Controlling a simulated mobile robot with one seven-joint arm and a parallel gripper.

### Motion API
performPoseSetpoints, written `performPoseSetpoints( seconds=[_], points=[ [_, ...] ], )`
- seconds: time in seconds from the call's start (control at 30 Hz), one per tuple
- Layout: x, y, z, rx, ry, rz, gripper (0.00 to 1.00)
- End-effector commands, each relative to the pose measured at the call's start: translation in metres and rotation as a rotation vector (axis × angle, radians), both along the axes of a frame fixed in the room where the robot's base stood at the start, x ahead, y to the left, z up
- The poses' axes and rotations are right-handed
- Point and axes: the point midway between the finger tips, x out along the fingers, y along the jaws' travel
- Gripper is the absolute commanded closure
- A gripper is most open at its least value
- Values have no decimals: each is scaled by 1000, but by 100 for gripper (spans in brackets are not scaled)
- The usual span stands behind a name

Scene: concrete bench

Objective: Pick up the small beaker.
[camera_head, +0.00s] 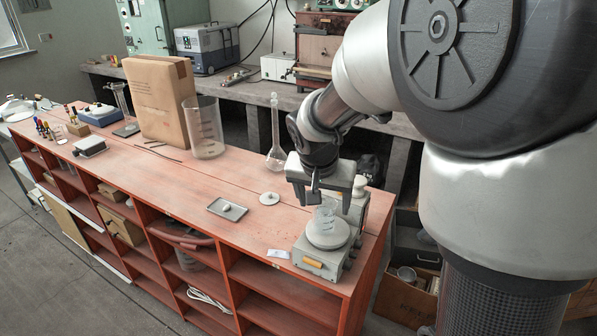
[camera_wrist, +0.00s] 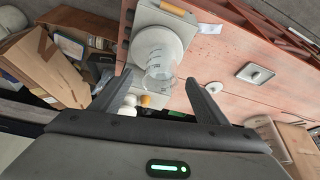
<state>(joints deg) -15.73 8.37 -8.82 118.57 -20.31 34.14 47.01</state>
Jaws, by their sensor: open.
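The small beaker (camera_head: 325,218) is clear glass with white markings and stands upright on the round pale plate (camera_head: 328,237) of a grey bench device (camera_head: 318,262) at the near right end of the red bench. It also shows in the wrist view (camera_wrist: 160,72), ahead of and between my fingers. My gripper (camera_head: 315,196) is above the beaker in the head view, pointing down. In the wrist view my gripper (camera_wrist: 152,92) is open, one finger on each side, with nothing held. A finger may overlap the beaker's upper rim in the head view, so contact there cannot be told.
A large beaker (camera_head: 203,128) and a cardboard box (camera_head: 160,100) stand farther back on the bench (camera_head: 150,185). A flask (camera_head: 276,140) stands behind my gripper. A small grey tray (camera_head: 228,209) and a white disc (camera_head: 269,198) lie left of the device. Bench space between them is clear.

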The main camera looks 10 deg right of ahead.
Motion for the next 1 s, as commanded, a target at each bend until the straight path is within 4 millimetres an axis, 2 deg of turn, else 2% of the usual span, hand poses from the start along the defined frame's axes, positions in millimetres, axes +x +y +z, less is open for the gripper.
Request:
performPoseSetpoints(
  seconds=[0.17,0.5,0.8,1.0],
  points=[
    [4,-2,-11,0,1,0,32],
    [18,-7,-53,-1,1,1,32],
    [20,-8,-56,0,-1,0,32],
    [20,-7,-56,0,0,1,66]
  ],
)
